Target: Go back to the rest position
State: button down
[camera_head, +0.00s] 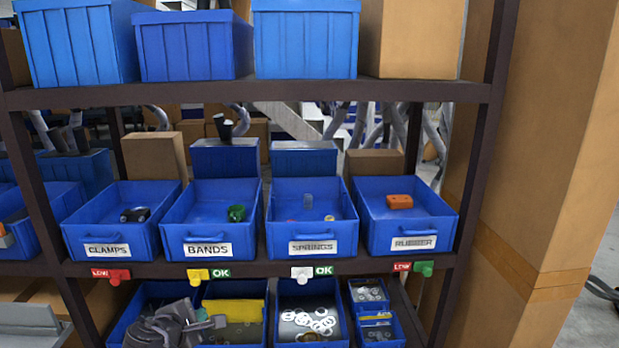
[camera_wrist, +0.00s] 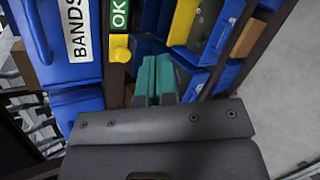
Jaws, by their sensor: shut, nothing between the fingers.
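My gripper (camera_head: 216,322) is at the lower left of the head view, in front of the lower shelf and below the CLAMPS and BANDS bins. In the wrist view, the teal fingers of my gripper (camera_wrist: 154,72) are together, with nothing held between them. The fingertips point toward the rack, close to the yellow button (camera_wrist: 121,53) and the green OK sign (camera_wrist: 119,14). Whether they touch anything cannot be told. No marked rest position is visible.
The middle shelf holds blue bins: CLAMPS (camera_head: 78,235), BANDS (camera_head: 173,234), SPRINGS (camera_head: 281,232) and RUBBER (camera_head: 380,229). The yellow button (camera_head: 200,275) is on the shelf edge. Lower bins hold metal rings (camera_head: 318,322). A rack post (camera_head: 481,140) and cardboard boxes (camera_head: 545,170) stand right.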

jog(key=s+d+f+m+g, duration=0.2)
jog(key=d+m, duration=0.5)
jog(key=d, duration=0.8)
jog(key=s+d+f+m+g+y, duration=0.1)
jog(key=d+f+m+g, duration=0.3)
jog(key=d, duration=1.1)
jog(key=s+d+f+m+g+y, duration=0.1)
jog(key=s+d+m+g, duration=0.3)
jog(key=d+m, duration=0.7)
jog(key=d+f+g, duration=0.1)
jog(key=d+g, duration=0.1)
jog(key=d, duration=0.2)
jog(key=shift+f, duration=0.4)
